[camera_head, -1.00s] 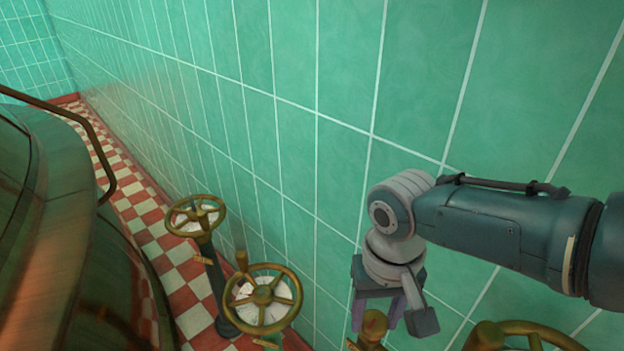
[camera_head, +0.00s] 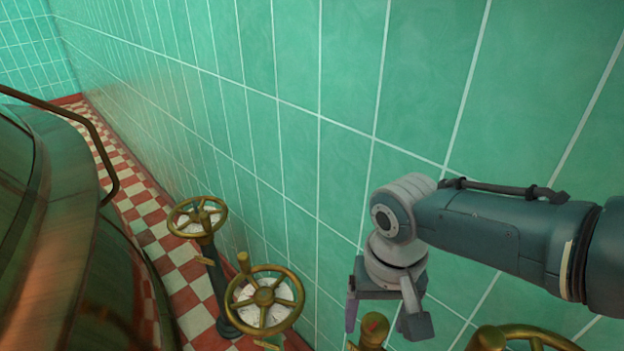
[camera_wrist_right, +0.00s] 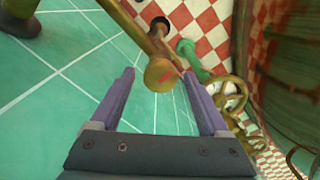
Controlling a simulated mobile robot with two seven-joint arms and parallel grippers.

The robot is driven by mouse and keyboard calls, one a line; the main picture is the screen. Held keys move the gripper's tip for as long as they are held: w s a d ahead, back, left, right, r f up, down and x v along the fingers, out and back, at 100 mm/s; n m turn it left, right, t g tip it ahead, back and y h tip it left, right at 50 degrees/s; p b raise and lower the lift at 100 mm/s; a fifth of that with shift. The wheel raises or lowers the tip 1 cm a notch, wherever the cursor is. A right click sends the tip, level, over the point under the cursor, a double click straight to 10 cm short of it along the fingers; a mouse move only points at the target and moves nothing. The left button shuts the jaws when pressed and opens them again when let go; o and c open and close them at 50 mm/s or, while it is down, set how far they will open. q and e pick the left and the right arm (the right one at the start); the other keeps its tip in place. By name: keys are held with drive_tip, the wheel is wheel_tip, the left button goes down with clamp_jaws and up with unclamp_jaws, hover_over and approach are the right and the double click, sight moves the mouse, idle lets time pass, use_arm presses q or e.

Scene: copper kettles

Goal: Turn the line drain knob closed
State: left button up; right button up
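A small brass knob (camera_head: 374,329) with a red mark on its end is at the bottom of the head view, low beside the tiled wall. I take it for the line drain knob. In the right wrist view the brass knob (camera_wrist_right: 158,76) is between the fingertips, nearer the right-hand finger; I cannot tell whether they touch. My right gripper (camera_head: 384,318) is open, its fingers pointing down at the knob; it also shows in the right wrist view (camera_wrist_right: 160,76). The knob's lower part is cut off in the head view. My left gripper is not in view.
Two brass handwheels, a near one (camera_head: 264,300) and a farther one (camera_head: 198,216), stand left of the gripper. Another brass wheel (camera_head: 530,335) is at the bottom right. A large copper kettle (camera_head: 60,240) fills the left. The tiled wall (camera_head: 330,150) is close behind.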

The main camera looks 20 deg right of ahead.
sight(376, 323)
drive_tip(key=shift+r, duration=0.1)
wheel_tip(376, 323, up, 9)
drive_tip(key=p, duration=0.5)
drive_tip(key=shift+f+p, duration=0.2)
drive_tip(key=shift+p, duration=0.1)
drive_tip(key=shift+r, duration=0.55)
